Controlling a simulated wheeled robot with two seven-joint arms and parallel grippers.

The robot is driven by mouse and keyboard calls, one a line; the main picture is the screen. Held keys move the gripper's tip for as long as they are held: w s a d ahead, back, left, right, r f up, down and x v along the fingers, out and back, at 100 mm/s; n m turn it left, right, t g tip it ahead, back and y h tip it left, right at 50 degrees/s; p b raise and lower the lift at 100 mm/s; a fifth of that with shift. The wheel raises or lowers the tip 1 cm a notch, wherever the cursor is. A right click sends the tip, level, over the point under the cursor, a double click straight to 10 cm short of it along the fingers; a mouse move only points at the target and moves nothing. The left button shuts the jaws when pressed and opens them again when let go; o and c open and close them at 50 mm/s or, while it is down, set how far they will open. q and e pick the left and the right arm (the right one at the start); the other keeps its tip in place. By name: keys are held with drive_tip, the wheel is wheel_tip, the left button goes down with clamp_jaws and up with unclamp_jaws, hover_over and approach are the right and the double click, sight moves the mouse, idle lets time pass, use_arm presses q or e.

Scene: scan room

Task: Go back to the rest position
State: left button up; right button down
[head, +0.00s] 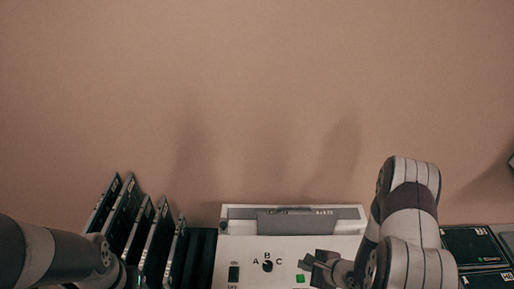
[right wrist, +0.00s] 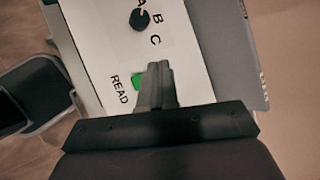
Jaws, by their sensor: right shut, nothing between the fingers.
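My right gripper (head: 312,268) is shut and empty over the front of the white scanner box (head: 340,225). In the right wrist view its closed fingers (right wrist: 155,72) lie in front of the green READ button (right wrist: 138,81); I cannot tell whether they touch it. The green button (head: 300,278) also shows in the head view just left of the fingers. My left arm (head: 55,255) comes in at the lower left, in front of the rack; its gripper is not in view.
Several dark upright cassettes (head: 128,210) stand in a rack left of the scanner. The scanner has an ON/OFF switch (head: 234,273) and an A-B-C knob (head: 267,266). A grey plate (head: 297,222) sits in its top. Dark labelled trays (head: 470,246) lie at right. The wall behind is bare.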

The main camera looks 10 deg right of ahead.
drive_tip(key=s+f+n+g, duration=0.1)
drive_tip(key=n, duration=0.1)
drive_tip(key=s+d+f+n+g+h, duration=0.1)
drive_tip(key=s, duration=0.1)
drive_tip(key=s+d+f+n+g, duration=0.1)
drive_tip(key=n, duration=0.1)
drive_tip(key=shift+s+n+h, duration=0.15)
drive_tip(key=shift+n+h, duration=0.15)
drive_tip(key=n, duration=0.1)
drive_tip(key=s+d+n+g+h, duration=0.1)
drive_tip(key=s+d+n+g+b, duration=0.1)
drive_tip(key=shift+s+d+f+n, duration=0.1)
drive_tip(key=shift+s+f+n, duration=0.1)
drive_tip(key=shift+s+n, duration=0.1)
drive_tip(key=s+a+r+n+g+h+b, duration=0.1)
drive_tip(key=a+r+n+b, duration=0.7)
drive_tip(key=a+n+b, duration=0.2)
drive_tip(key=shift+r+n+g+h+b, duration=0.2)
drive_tip(key=shift+n+g+h+b, duration=0.3)
drive_tip(key=shift+n, duration=0.7)
